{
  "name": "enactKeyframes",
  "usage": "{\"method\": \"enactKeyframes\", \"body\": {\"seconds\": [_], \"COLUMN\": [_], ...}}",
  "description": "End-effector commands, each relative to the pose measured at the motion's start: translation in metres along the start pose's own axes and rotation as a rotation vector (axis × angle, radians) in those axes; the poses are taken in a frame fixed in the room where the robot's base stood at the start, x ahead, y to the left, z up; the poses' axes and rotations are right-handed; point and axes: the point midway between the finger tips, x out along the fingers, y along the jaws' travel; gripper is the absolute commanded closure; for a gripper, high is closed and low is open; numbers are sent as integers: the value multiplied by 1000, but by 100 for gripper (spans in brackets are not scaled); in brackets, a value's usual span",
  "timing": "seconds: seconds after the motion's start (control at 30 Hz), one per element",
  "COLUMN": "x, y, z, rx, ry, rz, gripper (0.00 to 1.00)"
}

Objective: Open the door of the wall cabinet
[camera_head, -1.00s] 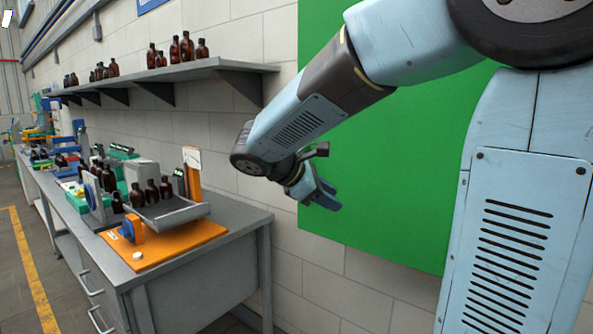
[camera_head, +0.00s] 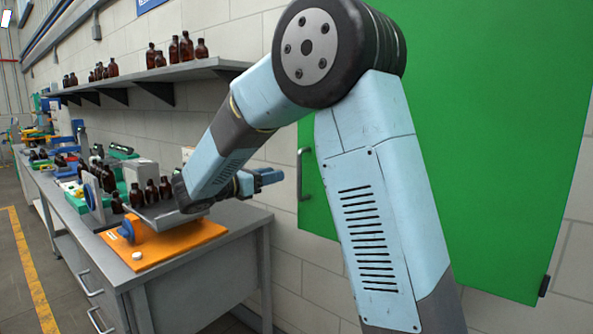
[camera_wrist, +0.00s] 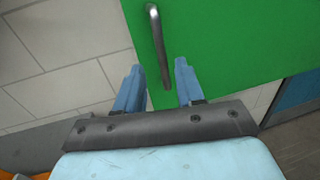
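The green door of the wall cabinet (camera_head: 480,130) fills the right of the head view, partly hidden behind my arm. Its grey vertical bar handle (camera_head: 304,174) is near the door's left edge. A dark hinge shows at the door's lower right. My gripper (camera_head: 284,177) is just left of the handle in the head view. The handle (camera_wrist: 158,45) lies ahead of the fingertips, roughly in line with the gap. The door (camera_wrist: 220,45) lies behind it and looks shut.
A steel workbench (camera_head: 190,275) with an orange board (camera_head: 170,246) and several amber bottles stands along the wall at left. A shelf (camera_head: 190,72) with more bottles is above it. Bare block wall lies between bench and cabinet.

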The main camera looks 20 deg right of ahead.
Motion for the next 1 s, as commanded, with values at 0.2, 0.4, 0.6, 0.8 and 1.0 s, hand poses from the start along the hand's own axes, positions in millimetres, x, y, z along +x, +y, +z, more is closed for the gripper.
{"method": "enactKeyframes", "body": {"seconds": [0.2,0.4,0.6,0.8,1.0], "x": [41,74,97,106,106], "y": [-1,0,0,0,0], "z": [0,0,0,0,0], "rx": [1,1,1,1,1], "ry": [0,1,1,1,1], "rz": [-4,-2,-1,1,1], "gripper": [62,62,62,62,62]}}
